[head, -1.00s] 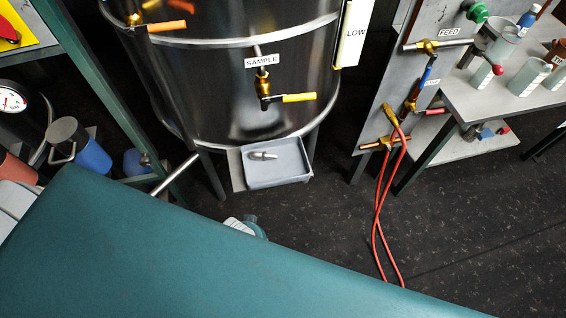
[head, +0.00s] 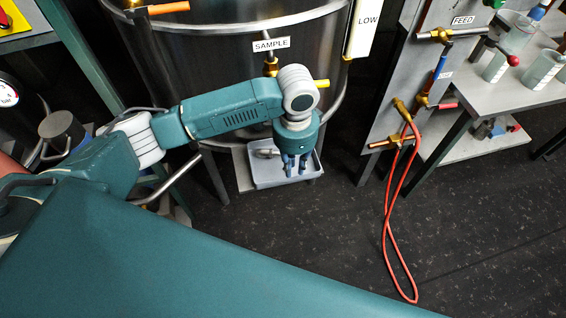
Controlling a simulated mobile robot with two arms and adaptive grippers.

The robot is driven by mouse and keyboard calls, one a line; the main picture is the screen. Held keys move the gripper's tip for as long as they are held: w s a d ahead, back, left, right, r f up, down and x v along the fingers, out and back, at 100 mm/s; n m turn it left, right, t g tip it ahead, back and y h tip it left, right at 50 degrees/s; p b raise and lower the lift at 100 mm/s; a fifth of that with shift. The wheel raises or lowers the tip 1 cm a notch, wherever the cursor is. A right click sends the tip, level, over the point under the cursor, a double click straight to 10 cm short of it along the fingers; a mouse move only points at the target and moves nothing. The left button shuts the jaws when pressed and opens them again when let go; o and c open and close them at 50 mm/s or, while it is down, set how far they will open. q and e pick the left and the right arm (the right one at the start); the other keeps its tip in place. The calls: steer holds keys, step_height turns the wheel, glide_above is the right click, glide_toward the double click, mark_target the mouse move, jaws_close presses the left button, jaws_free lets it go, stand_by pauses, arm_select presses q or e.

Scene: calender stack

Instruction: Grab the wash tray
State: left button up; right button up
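The wash tray (head: 264,180) is a shallow pale grey tray below the steel tank, under the yellow-handled sample valve. A metal fitting (head: 265,153) lies in it, partly hidden. My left arm reaches across from the left in front of the tank. My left gripper (head: 295,172) points down over the right part of the tray and hides some of it. Its dark fingers look apart, with a gap between them. I cannot tell whether they touch the tray. My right gripper is not in view.
The steel tank (head: 215,62) stands close behind my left arm. A looped red hose (head: 388,225) hangs from the feed panel to the floor on the right. A bench (head: 500,95) with beakers stands at the far right. The dark floor (head: 330,235) is clear.

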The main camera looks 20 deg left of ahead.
arm_select(q)
step_height(320, 180, down, 7)
steer(key=a, duration=0.1)
steer(key=shift+s, duration=0.2)
jaws_close()
